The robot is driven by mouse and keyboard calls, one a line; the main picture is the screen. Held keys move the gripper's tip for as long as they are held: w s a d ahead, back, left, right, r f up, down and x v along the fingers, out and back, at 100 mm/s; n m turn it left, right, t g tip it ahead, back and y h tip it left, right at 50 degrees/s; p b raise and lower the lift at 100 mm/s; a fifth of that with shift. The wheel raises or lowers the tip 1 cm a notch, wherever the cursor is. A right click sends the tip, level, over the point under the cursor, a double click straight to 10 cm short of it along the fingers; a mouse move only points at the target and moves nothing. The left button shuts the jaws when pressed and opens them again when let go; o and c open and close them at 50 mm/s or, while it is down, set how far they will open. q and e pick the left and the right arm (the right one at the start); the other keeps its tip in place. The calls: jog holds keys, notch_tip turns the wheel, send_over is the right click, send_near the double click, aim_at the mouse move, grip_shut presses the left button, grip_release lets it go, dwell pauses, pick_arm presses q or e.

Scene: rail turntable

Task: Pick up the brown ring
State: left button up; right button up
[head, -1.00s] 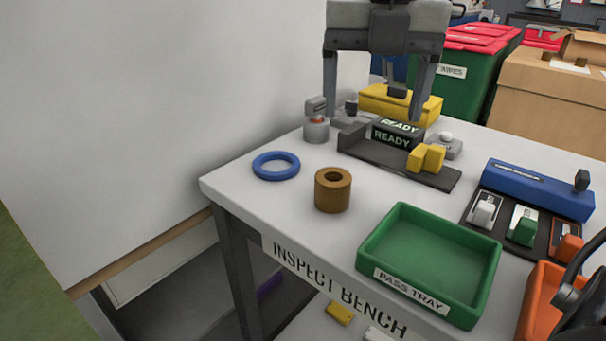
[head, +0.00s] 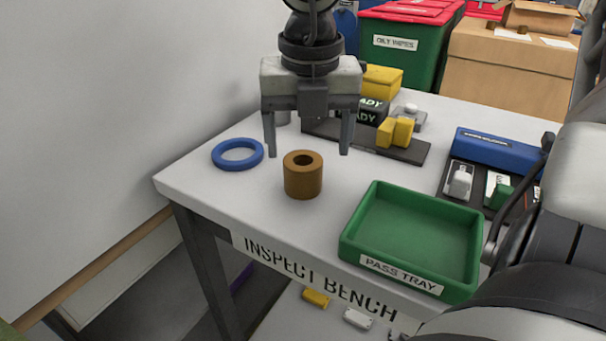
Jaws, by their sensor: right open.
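The brown ring (head: 303,184) is a short, thick cylinder with a hole in its top. It stands upright on the white bench top (head: 215,195), near the front edge. My right gripper (head: 308,154) points down with its two fingers spread wide. In the picture its fingertips lie on either side of the ring's top, apart from it; the gripper appears above or a little behind the ring. Nothing is between the fingers that I can see as held. My left gripper is not in view.
A thin blue ring (head: 237,166) lies left of the brown ring. The green pass tray (head: 412,265), empty, is to its right. Behind the gripper stand a dark fixture with a READY display (head: 372,112) and yellow blocks (head: 396,133). A blue-backed switch panel (head: 505,155) is at right.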

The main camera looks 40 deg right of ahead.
aim_at(302, 162)
jog(key=f, duration=0.2)
jog(key=w+f, duration=0.1)
jog(key=f, duration=0.1)
jog(key=shift+f, duration=0.4)
jog(key=c, duration=1.4)
jog(key=shift+w+r, duration=0.1)
